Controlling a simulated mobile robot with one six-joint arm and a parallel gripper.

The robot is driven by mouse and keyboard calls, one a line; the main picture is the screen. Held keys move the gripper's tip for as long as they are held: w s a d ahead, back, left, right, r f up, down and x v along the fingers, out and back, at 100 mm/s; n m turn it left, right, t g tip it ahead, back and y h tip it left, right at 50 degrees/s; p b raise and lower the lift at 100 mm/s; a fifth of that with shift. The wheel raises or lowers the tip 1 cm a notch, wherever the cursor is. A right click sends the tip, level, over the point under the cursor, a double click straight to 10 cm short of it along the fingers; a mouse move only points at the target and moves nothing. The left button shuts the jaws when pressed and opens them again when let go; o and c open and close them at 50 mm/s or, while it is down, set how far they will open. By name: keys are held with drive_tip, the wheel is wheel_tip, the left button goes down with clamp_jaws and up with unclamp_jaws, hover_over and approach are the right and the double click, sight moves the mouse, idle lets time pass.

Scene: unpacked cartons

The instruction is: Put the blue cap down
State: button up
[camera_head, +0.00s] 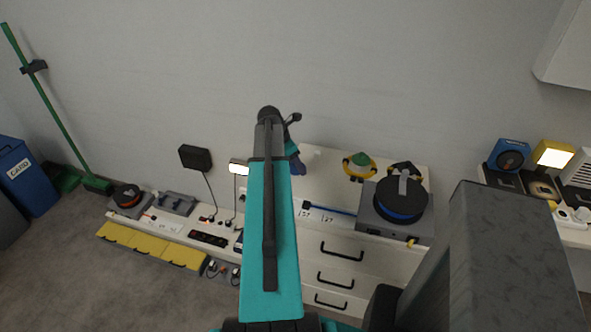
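My teal arm reaches up the middle of the view and bends over at its top, above the white drawer unit's top. A small dark blue thing (298,165), likely the blue cap, shows just right of my arm, at the lower end of my wrist. My gripper (293,150) is mostly hidden behind the arm, and its fingers cannot be made out. I cannot tell whether the fingers are closed on the blue thing or whether it touches the surface.
The white drawer unit (335,240) holds a grey box (370,218) with a black and blue round reel (400,200), a yellow ring with a green top (360,165) and a blue rod (335,210). A low bench with power strips (208,239) is at left.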

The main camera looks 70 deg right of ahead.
sight(295, 168)
idle(0.4)
drive_tip(key=shift+f+p, duration=0.55)
drive_tip(key=shift+f, duration=1.2)
drive_tip(key=shift+f, duration=0.15)
drive_tip(key=o, duration=1)
drive_tip(key=shift+b+v, duration=0.9)
drive_tip(key=shift+v, duration=5.25)
drive_tip(key=shift+f, duration=0.1)
